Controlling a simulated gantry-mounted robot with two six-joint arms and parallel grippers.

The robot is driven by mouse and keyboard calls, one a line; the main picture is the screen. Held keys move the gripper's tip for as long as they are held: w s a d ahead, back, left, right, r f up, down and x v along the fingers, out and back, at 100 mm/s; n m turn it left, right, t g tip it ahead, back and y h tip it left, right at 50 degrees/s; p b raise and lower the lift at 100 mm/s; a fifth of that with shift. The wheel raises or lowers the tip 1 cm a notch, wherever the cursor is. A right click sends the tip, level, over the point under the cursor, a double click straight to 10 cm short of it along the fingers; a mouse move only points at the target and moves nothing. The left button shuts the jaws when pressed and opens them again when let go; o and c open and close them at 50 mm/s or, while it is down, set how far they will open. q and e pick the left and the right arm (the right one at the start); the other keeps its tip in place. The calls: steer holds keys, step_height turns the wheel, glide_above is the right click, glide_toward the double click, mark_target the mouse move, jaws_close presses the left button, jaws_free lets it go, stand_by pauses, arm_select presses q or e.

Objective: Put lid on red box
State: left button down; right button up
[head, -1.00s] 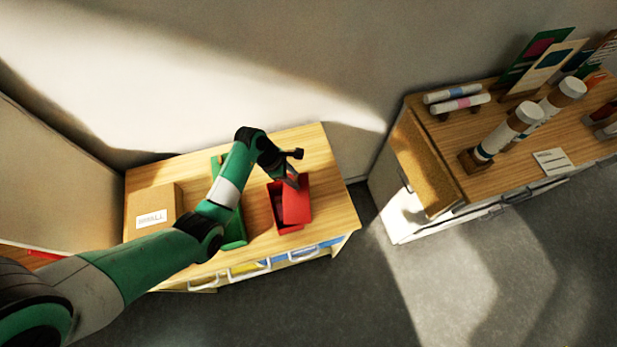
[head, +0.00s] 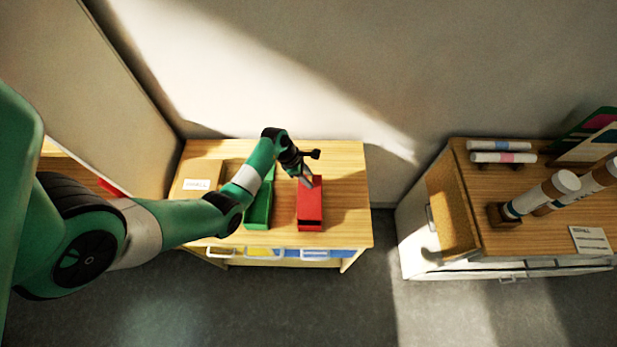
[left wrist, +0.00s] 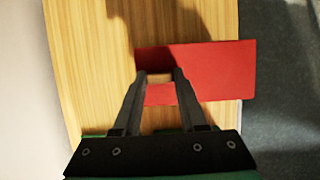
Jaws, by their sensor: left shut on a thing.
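The red box (head: 312,222) stands on the wooden table in the head view. The red lid (head: 310,203) lies over most of its top, and a narrow dark gap shows at the near end. My left gripper (head: 306,181) is at the lid's far part, shut on the lid. In the left wrist view, the lid (left wrist: 220,70) is a flat red rectangle reaching right from the fingertips (left wrist: 161,76). The gripper and lid hide much of the box, so I cannot tell whether the lid is seated. My right gripper is not in view.
A green open box (head: 259,212) stands just left of the red box. A cardboard box (head: 200,172) is at the table's left. The table (head: 346,190) is clear right of the red box. A second cabinet (head: 545,225) with rolls and tubes stands further right.

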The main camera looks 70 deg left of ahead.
arm_select(q)
step_height(320, 180, down, 3)
steer(key=shift+f+b, duration=0.1)
steer(key=shift+b, duration=1.1)
steer(key=shift+f, duration=0.45)
steer(key=shift+f, duration=0.65)
stand_by(0.4)
jaws_free()
stand_by(0.3)
